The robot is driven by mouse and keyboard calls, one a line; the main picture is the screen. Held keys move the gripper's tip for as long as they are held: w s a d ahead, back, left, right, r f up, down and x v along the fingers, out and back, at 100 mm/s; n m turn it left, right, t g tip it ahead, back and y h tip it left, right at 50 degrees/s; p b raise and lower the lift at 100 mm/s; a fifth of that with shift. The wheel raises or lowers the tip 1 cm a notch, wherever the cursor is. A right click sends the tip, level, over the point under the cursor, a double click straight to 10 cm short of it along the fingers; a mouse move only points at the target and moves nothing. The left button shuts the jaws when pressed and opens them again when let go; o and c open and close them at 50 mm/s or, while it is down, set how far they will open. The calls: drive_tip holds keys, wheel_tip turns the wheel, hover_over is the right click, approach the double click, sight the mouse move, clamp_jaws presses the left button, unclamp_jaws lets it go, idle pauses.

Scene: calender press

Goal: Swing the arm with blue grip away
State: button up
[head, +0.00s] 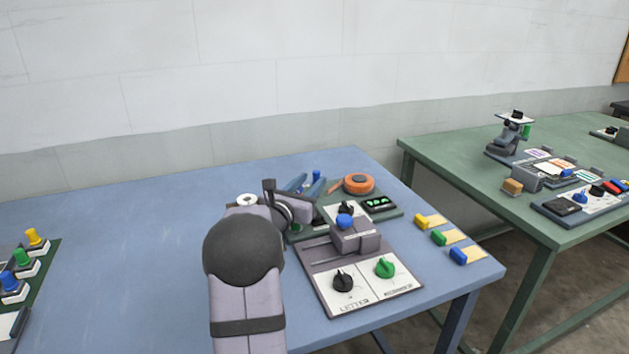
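A dark panel (318,277) with white labelled plates lies on the blue table. On it stands a grey block (355,239) topped by a round blue knob (344,221). Behind it, on a green base, a small upright blue grip (316,176) shows near blue angled parts (296,183). I cannot tell which blue piece belongs to the swinging arm. My gripper (285,205) is around the left edge of these devices, mostly hidden behind my own arm. Its fingers are not clear, and I cannot tell whether it touches anything.
The panel's front has a black knob (343,281) and a green knob (384,268). An orange disc (358,184) and a black display (379,204) sit behind. Yellow, green and blue pegs (438,238) lie right. The table's left middle (110,250) is clear. A green table (470,165) stands right.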

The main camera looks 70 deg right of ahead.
drive_tip(key=shift+a, duration=1.55)
drive_tip(key=shift+r, duration=0.15)
drive_tip(key=c, duration=0.8)
drive_tip(key=shift+r, duration=0.3)
clamp_jaws()
wheel_tip(320, 180, up, 16)
drive_tip(key=w+d+m+g+y+p, duration=0.3)
drive_tip(key=m+p, duration=0.7)
drive_tip(key=p, duration=1.2)
drive_tip(key=w+a+f+m+y, duration=0.2)
drive_tip(key=a+f+m+y, duration=0.1)
drive_tip(key=m, duration=0.7)
drive_tip(key=w+a+f+m+t+y, duration=0.1)
drive_tip(key=w+a+f+m+y, duration=0.1)
drive_tip(key=m, duration=0.8)
drive_tip(key=a+f+y, duration=0.1)
drive_tip(key=y, duration=0.1)
drive_tip(key=shift+a+f+y, duration=0.35)
drive_tip(key=shift+a+y, duration=0.05)
